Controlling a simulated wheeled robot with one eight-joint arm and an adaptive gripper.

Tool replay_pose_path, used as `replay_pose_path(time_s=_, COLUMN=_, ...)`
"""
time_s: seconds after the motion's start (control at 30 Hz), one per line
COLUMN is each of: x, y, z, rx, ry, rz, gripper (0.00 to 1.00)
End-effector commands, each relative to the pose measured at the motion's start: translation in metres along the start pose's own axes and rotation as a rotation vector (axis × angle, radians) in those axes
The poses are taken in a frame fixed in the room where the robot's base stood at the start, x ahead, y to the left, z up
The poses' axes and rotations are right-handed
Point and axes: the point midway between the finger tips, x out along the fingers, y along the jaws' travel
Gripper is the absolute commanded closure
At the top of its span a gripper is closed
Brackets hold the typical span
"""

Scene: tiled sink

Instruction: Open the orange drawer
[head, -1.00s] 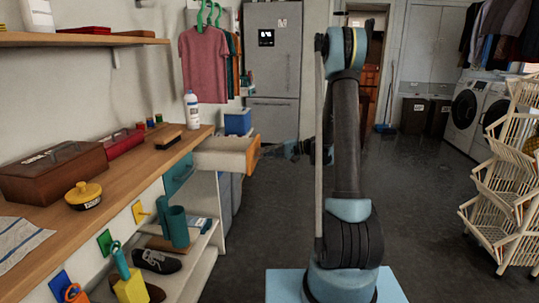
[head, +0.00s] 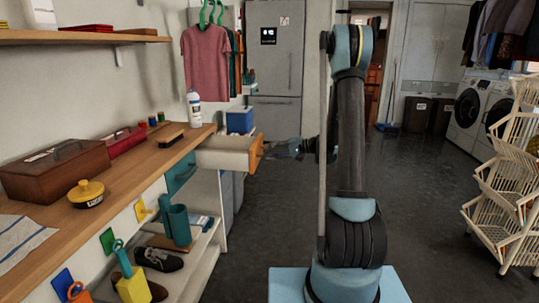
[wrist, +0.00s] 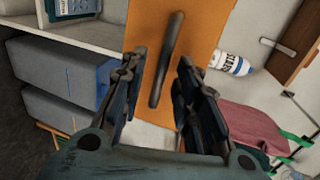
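The drawer (head: 226,155) sticks out from under the right end of the wooden counter, with pale sides and an orange front (head: 256,151). In the wrist view the orange front (wrist: 205,28) carries a dark bar handle (wrist: 168,58). My gripper (head: 268,150) is just in front of the drawer front in the head view. In the wrist view my gripper (wrist: 160,62) is open, with one finger on each side of the handle and visible gaps between. Whether the fingertips touch the orange front cannot be told.
A teal drawer (head: 180,173) sits under the counter (head: 130,180), left of the orange one. Grey bins (wrist: 60,75) are below. A wire basket rack (head: 505,195) stands right; the floor between is clear.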

Motion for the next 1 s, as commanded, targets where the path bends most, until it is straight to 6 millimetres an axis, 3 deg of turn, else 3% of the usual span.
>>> replay_pose_path(time_s=0.5, x=-0.090, y=0.001, z=-0.001, rx=0.002, ry=0.002, rz=0.001, gripper=0.71)
replay_pose_path(time_s=0.7, x=-0.106, y=0.002, z=0.000, rx=0.001, ry=0.000, rz=0.001, gripper=0.71)
replay_pose_path(time_s=1.0, x=-0.109, y=0.002, z=0.000, rx=0.001, ry=-0.001, rz=0.001, gripper=0.71)
